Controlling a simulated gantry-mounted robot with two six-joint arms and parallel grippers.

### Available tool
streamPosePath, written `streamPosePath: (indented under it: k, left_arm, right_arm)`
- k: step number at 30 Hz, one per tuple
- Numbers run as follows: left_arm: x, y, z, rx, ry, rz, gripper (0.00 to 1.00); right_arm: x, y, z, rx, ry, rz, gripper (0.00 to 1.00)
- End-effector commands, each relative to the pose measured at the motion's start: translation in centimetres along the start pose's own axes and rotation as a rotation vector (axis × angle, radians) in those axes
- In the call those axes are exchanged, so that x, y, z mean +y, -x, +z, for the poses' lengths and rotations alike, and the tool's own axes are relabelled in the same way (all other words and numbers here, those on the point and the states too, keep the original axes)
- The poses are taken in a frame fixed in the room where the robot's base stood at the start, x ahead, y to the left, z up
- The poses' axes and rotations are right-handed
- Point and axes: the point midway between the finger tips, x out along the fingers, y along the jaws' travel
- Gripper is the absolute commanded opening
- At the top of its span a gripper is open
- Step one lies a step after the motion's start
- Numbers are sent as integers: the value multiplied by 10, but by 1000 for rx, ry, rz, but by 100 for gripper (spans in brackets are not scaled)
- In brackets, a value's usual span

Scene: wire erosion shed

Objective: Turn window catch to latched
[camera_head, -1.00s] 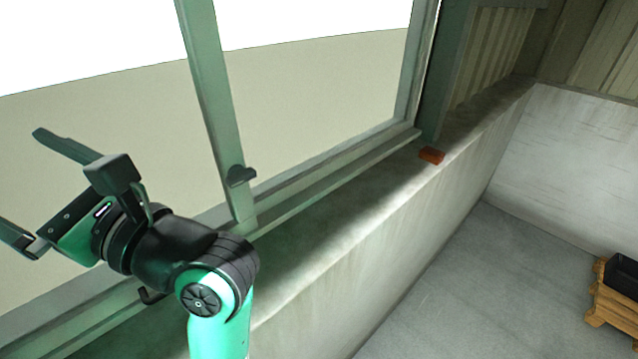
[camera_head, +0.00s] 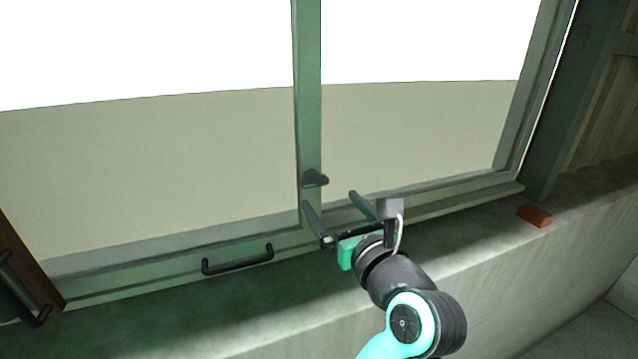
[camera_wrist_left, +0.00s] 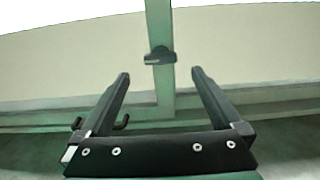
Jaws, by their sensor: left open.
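The dark window catch (camera_head: 314,179) sits on the green vertical bar (camera_head: 308,90) between the two panes, near its lower end. Its lever looks to lie roughly level, pointing right in the head view. In the left wrist view the catch (camera_wrist_left: 159,56) is above and between my fingers, beyond their tips. My left gripper (camera_head: 333,203) is open and empty, below the catch and apart from it. It also shows in the left wrist view (camera_wrist_left: 160,75). My right gripper is not in view.
A black handle (camera_head: 238,260) is on the lower window frame, left of my gripper. A red-brown block (camera_head: 534,215) lies on the sill (camera_head: 440,243) at the right. A dark handle on brown wood (camera_head: 22,290) is at the far left.

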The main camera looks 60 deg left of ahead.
Motion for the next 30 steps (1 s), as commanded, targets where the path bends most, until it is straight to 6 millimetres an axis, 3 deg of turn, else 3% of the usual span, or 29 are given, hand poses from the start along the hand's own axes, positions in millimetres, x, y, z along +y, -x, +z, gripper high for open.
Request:
streamPosePath:
  k: [6, 10, 15, 22, 30]
  left_arm:
    - [1, -51, 2, 0, -3, 5, 100]
    - [1, -73, 2, -1, -2, 4, 100]
    - [0, -87, 0, 0, -1, 1, 100]
    - [0, -87, 0, 0, -1, 0, 100]
    - [0, -87, 0, 0, -1, 0, 53]
  right_arm:
    - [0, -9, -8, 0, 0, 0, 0]
    - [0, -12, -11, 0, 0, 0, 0]
    - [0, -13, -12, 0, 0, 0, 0]
    - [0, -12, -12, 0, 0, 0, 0]
    - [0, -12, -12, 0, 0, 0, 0]
